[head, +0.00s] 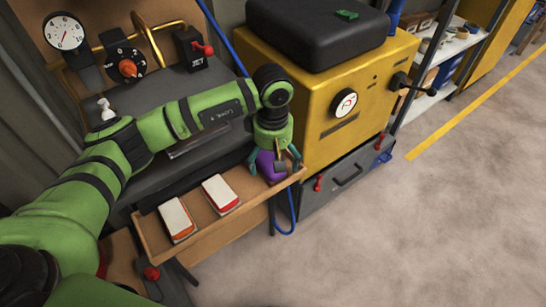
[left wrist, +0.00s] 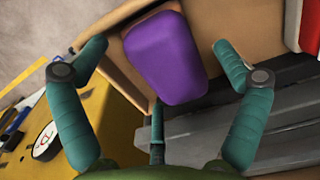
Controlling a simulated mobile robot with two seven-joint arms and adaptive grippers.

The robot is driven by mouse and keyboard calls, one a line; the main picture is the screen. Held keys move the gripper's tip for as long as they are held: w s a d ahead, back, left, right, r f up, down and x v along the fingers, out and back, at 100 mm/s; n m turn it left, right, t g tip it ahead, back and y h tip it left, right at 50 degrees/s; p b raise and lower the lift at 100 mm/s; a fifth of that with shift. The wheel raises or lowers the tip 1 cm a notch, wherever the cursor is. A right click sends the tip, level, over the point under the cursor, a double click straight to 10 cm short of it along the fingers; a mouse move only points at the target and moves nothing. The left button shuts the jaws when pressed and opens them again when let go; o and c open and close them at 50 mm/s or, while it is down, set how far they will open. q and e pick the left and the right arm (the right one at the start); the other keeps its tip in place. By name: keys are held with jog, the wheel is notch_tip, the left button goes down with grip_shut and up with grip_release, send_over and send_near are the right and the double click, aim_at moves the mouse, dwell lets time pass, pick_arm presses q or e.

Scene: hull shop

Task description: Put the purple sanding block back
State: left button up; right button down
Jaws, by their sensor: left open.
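The purple sanding block (head: 265,163) is at the right end of the wooden tray (head: 150,236) in the head view, partly hidden by my left gripper (head: 275,165). Clear gaps separate both fingertips from the block. It appears to lie in the tray, but its underside is hidden. My right gripper is not in view.
A red-edged white block (head: 221,194) and an orange-edged white block (head: 176,219) lie in the tray to the left. A yellow cabinet (head: 300,75) stands close behind the gripper, with a grey drawer box (head: 345,178) below. The floor at right is clear.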

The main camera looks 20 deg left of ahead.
pick_arm(q)
jog(key=shift+r, duration=0.1)
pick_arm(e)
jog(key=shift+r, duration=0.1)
pick_arm(q)
jog(key=shift+r, duration=0.2)
notch_tip(320, 180, up, 12)
jog(key=b, duration=0.1)
jog(key=shift+f, duration=0.15)
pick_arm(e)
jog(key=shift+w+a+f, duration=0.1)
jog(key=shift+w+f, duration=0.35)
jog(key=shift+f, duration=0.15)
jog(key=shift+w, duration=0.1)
